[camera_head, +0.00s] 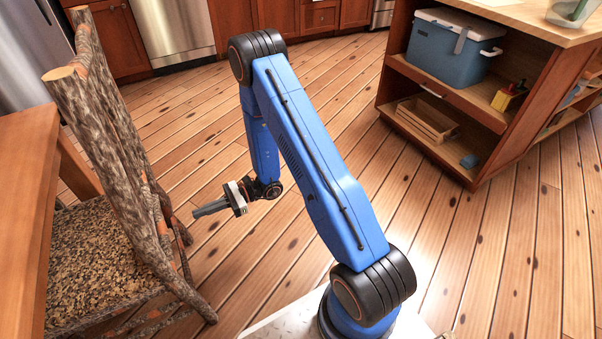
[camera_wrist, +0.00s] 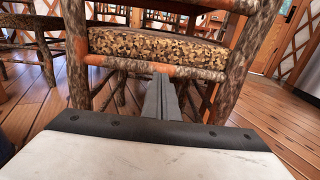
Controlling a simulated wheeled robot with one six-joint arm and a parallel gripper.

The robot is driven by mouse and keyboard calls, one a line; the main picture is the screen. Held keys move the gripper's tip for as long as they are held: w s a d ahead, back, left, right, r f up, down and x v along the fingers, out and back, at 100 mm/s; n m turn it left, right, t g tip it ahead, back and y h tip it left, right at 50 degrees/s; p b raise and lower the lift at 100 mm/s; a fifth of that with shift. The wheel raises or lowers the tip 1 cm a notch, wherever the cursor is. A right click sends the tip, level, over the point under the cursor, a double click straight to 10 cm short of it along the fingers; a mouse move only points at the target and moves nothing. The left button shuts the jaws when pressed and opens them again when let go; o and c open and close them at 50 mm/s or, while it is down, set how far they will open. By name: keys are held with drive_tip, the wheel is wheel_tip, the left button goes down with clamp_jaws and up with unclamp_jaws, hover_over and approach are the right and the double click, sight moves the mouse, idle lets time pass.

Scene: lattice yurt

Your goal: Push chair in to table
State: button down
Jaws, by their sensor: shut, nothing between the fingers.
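The chair (camera_head: 110,150) is made of bark-covered logs with a speckled seat. It stands at the left in the head view, its back toward my arm. The wooden table (camera_head: 25,180) is at the far left edge, with the seat partly beside and under its edge. My gripper (camera_head: 197,212) is shut and empty, a little to the right of the chair back, pointing at it. In the wrist view my gripper (camera_wrist: 162,82) points at the chair's lower back, just below the speckled seat (camera_wrist: 150,47). I cannot tell whether the fingertips touch the chair.
A wooden island (camera_head: 470,110) with shelves stands at the upper right, holding a blue cooler (camera_head: 450,48) and a wooden crate (camera_head: 426,120). Red-brown cabinets and a steel dishwasher (camera_head: 175,28) line the back. Another chair (camera_wrist: 40,45) shows in the wrist view. The plank floor between is clear.

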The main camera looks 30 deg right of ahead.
drive_tip(key=shift+d, duration=0.35)
drive_tip(key=shift+r, duration=0.1)
drive_tip(key=s+d+r+n+g+h, duration=0.3)
drive_tip(key=s+r+n, duration=0.35)
drive_tip(key=r, duration=0.35)
drive_tip(key=s+d+r+n+g+h, duration=0.25)
drive_tip(key=s+r+n+h, duration=0.2)
drive_tip(key=s+r, duration=0.5)
drive_tip(key=s+d+r+n+t+h, duration=0.3)
drive_tip(key=s+d+r+t+h, duration=0.2)
drive_tip(key=d, duration=0.5)
drive_tip(key=s+d+r+n+t+h, duration=0.4)
drive_tip(key=s+d+r+h, duration=0.1)
drive_tip(key=s+d+r, duration=0.4)
drive_tip(key=shift+d+r+t, duration=0.35)
drive_tip(key=shift+d+r, duration=0.1)
drive_tip(key=shift+r, duration=0.05)
drive_tip(key=shift+h, duration=0.25)
